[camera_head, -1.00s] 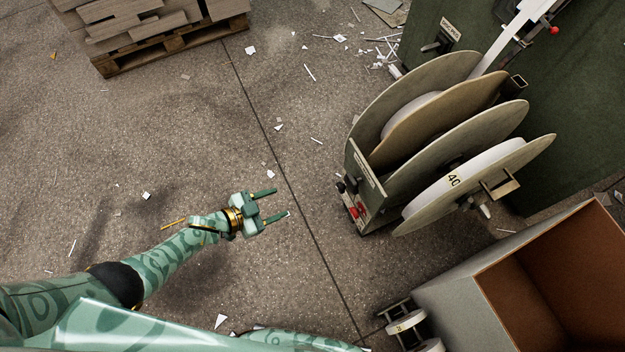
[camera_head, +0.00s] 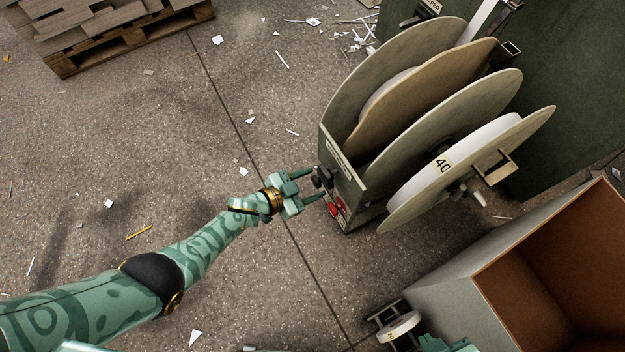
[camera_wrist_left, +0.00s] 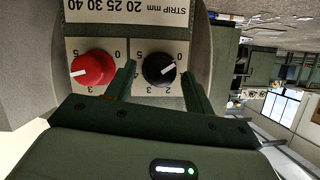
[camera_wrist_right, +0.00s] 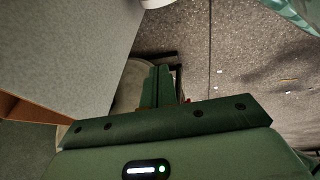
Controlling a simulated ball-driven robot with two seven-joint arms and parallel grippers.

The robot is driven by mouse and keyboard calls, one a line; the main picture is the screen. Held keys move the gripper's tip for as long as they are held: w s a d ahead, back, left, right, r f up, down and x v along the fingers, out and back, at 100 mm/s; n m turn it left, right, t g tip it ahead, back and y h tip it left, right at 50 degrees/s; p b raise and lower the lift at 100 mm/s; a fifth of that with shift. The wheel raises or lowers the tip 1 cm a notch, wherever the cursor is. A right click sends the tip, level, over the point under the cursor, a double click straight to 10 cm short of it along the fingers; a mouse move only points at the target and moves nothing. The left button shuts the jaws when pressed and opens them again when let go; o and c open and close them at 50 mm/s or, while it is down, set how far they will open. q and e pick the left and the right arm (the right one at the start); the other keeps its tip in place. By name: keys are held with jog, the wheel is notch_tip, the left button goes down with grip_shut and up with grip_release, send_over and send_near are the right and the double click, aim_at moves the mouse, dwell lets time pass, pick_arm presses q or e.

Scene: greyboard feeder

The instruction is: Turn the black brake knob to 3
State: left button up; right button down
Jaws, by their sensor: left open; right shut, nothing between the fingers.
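The black knob (camera_wrist_left: 159,70) sits on the feeder's front panel in the left wrist view, which shows the panel upside down. Its white pointer aims at the upper right of the picture, close to the 0 mark. My left gripper (camera_wrist_left: 157,76) is open, with one finger on each side of the knob; I cannot tell whether they touch it. In the head view my left gripper (camera_head: 318,184) reaches the panel from the left. My right gripper (camera_wrist_right: 157,86) is shut and empty in the right wrist view, away from the knob.
A red knob (camera_wrist_left: 92,68) sits beside the black one, close to my left finger. Large reel discs (camera_head: 440,150) rise behind the panel. An open box (camera_head: 450,255) stands at the lower right. A loaded pallet (camera_head: 130,38) is far left. Paper scraps litter the floor.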

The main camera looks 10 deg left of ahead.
pick_arm(q)
jog(key=shift+w+d, duration=0.25)
pick_arm(e)
jog(key=shift+w+a+r, duration=0.25)
jog(key=shift+w+a, duration=0.05)
pick_arm(q)
jog(key=shift+f, duration=0.1)
jog(key=c, duration=1)
jog(key=shift+o, duration=0.2)
jog(key=shift+s+d+f+m+t+y, duration=0.1)
jog(key=shift+m+t+y, duration=0.1)
jog(key=shift+m+t, duration=0.3)
jog(key=shift+s+m+t+y, duration=0.1)
jog(key=shift+m+t+y, duration=0.1)
jog(key=shift+m, duration=0.5)
jog(key=shift+m+t, duration=0.7)
jog(key=shift+m, duration=0.5)
jog(key=shift+y, duration=0.3)
jog(key=shift+f, duration=0.1)
